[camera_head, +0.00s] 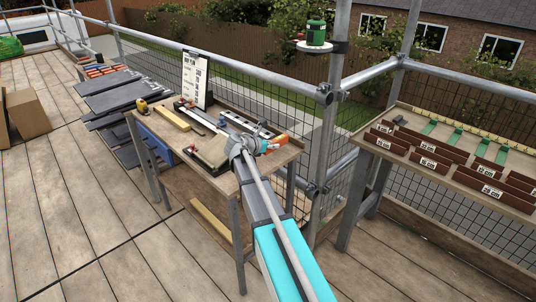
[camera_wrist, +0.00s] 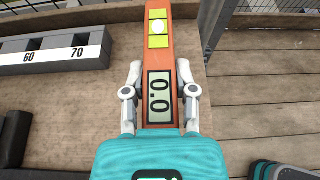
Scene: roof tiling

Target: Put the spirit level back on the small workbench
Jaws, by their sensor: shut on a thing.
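The spirit level (camera_wrist: 154,58) is an orange bar with a yellow vial and a grey display reading 0.0. In the wrist view it points straight up the picture, between the two fingers of my gripper (camera_wrist: 159,95), which is shut on it. The small workbench (camera_wrist: 75,105) has a wooden top that lies below the level; I cannot tell whether the level touches it. In the head view my gripper (camera_head: 252,147) is over the right part of the small workbench (camera_head: 222,178), with an orange end of the level (camera_head: 281,139) showing beyond it. The arm hides part of the level.
A grey rack marked 60 and 70 (camera_wrist: 55,52) stands on the bench left of the level. A clipboard (camera_head: 196,80), a yellow tape measure (camera_head: 142,105) and a wooden strip (camera_head: 172,118) are on the bench. Scaffold rails (camera_head: 290,86) run behind.

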